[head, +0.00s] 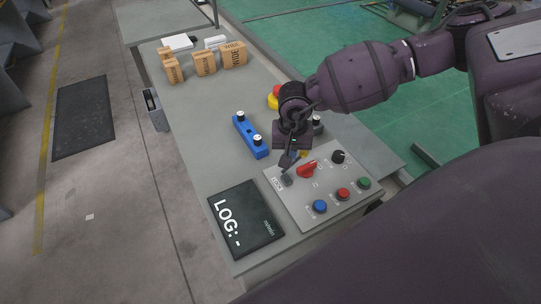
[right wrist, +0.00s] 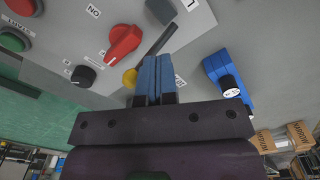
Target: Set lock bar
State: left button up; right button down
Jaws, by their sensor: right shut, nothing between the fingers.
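My right gripper (head: 291,158) reaches down over the light grey control panel (head: 294,204). In the right wrist view its blue-padded fingers (right wrist: 155,62) are shut together and empty. A dark slanted bar (right wrist: 161,41) shows just beyond the fingertips; I cannot tell whether they touch it. A yellow knob (right wrist: 130,77) is close beside the fingers. A red rotary switch (head: 307,170) sits near them on the panel and also shows in the right wrist view (right wrist: 124,43). A dark grey block (head: 286,180) is at the panel's left edge. My left gripper is not in view.
The panel also carries a black knob (head: 338,157) and blue (head: 320,206), red (head: 343,194) and green (head: 364,183) buttons. A dark LOG display (head: 245,218) lies beside it. A blue bar (head: 246,136) with white-topped posts and wooden blocks (head: 204,63) stand farther back.

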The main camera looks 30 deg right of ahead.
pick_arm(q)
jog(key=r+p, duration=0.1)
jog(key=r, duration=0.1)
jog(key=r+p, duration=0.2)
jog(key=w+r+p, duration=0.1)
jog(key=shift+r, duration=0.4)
pick_arm(e)
notch_tip(320, 180, up, 8)
jog(key=a, duration=0.1)
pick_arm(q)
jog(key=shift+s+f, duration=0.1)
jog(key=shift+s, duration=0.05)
pick_arm(e)
jog(key=shift+f, duration=0.15)
